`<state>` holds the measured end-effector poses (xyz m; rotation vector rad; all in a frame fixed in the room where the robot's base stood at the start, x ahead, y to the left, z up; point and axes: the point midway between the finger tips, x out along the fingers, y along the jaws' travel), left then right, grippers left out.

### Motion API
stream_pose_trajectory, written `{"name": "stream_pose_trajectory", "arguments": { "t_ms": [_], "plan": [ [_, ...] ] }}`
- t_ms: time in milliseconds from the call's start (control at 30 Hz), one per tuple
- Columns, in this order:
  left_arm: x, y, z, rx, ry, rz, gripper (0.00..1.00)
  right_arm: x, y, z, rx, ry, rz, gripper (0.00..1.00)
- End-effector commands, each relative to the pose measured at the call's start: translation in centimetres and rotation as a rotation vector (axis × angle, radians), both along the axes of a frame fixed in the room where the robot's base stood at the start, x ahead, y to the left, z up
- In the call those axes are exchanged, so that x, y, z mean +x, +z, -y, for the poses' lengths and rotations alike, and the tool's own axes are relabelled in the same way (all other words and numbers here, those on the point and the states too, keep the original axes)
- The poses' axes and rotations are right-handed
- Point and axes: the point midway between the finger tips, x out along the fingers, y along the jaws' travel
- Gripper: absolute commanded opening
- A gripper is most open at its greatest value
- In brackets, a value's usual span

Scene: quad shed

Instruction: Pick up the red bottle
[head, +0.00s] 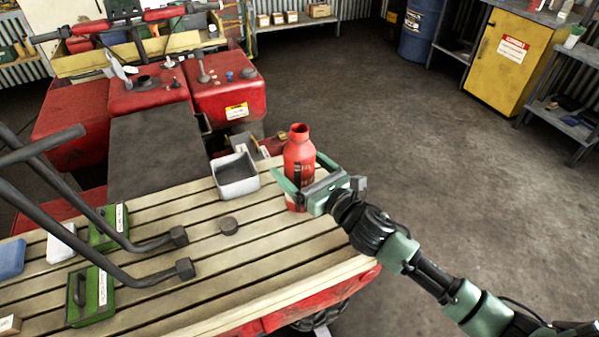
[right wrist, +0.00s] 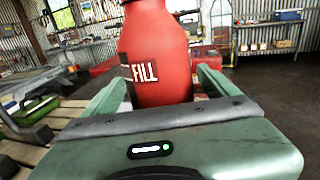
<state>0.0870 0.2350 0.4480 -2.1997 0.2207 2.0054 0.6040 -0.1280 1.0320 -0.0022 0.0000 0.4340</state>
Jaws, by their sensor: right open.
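The red bottle (head: 299,160) stands upright near the far right corner of the slatted wooden deck. It has a dark label with white "FILL" lettering, seen in the right wrist view (right wrist: 160,45). My right gripper (head: 294,180) reaches in from the right at the bottle's lower part. Its green fingers are open, one on each side of the bottle, which stands between them in the right wrist view (right wrist: 165,88). Whether the fingers touch it cannot be told. The bottle's base is partly hidden by the gripper. My left gripper is not in view.
Green boxes (head: 90,297) and dark bent bars (head: 100,225) occupy the deck's left. The concrete floor to the right is clear.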

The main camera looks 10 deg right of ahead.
Motion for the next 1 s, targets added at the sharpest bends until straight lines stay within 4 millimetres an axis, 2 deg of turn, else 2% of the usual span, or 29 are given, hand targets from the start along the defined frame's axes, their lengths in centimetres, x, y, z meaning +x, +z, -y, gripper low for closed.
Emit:
{"name": "stream_pose_trajectory", "arguments": {
  "t_ms": [67,333,367,767,1000],
  "plan": [
    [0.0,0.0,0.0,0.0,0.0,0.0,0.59,0.0,0.0,0.0,0.0,0.0,0.0,0.88],
    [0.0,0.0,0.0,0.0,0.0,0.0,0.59,0.0,0.0,0.0,0.0,0.0,0.0,0.13],
    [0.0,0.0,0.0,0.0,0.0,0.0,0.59,0.0,0.1,0.0,0.001,0.001,0.002,0.11],
    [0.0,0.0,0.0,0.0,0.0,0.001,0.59,0.0,0.4,0.0,0.0,0.001,0.003,0.11],
    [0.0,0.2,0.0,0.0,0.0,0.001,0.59,0.0,1.9,0.0,0.0,0.002,0.005,0.11]
  ]
}}
